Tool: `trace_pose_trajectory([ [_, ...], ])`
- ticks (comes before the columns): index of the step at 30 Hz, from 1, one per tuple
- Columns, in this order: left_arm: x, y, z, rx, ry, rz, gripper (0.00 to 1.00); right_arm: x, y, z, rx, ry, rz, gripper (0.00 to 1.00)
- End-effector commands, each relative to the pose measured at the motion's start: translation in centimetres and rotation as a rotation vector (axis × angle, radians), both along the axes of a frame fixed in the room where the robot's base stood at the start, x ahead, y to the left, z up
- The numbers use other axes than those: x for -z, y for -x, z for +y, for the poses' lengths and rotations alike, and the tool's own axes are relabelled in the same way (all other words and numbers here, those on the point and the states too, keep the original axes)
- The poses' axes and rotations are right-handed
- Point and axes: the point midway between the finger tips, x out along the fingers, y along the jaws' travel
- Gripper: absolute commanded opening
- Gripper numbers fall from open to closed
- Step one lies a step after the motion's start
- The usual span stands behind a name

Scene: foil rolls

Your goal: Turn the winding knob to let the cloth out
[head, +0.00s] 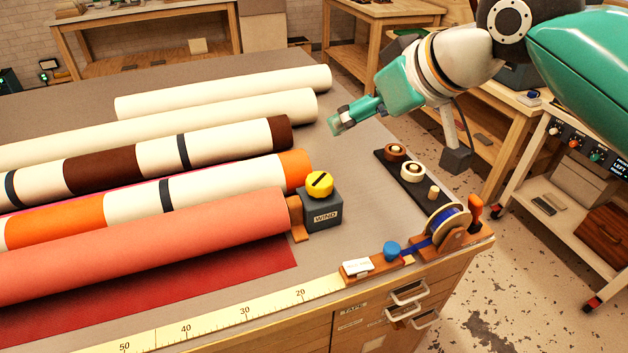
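The yellow winding knob (320,184) with a dark slot across its top sits on a grey box (322,214) labelled WIND. The box stands at the right end of the rolls. A coral roll (150,245) lies nearest, its right end at a wooden bracket (298,217) beside the box. Flat dark red cloth (245,272) lies on the table in front of this roll. My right gripper (337,125) is above the table, behind the knob and apart from it. Its fingers are too small to tell open from shut. My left gripper is not in view.
More rolls lie behind, including a striped roll (130,215) and a cream roll (230,92). A dark tray of spools (413,176) and a blue ribbon reel (448,220) are on the right. A yellow ruler (215,325) runs along the front edge. Grey tabletop right of the knob is clear.

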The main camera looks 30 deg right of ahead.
Motion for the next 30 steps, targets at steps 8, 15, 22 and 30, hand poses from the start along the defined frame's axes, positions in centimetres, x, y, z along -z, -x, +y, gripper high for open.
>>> trace_pose_trajectory([
  [8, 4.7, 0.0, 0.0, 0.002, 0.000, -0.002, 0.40, 4.6, 0.6, -0.6, 0.019, -0.001, -0.003, 0.80],
  [15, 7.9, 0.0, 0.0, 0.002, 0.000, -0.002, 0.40, 7.8, 0.6, -0.7, 0.021, -0.001, -0.004, 0.80],
  [22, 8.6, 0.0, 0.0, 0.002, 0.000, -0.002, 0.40, 9.0, 0.0, -0.7, 0.021, 0.000, -0.001, 0.80],
  [30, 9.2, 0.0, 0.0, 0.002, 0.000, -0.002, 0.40, 12.2, -3.0, -0.7, 0.021, 0.000, 0.003, 0.80],
])
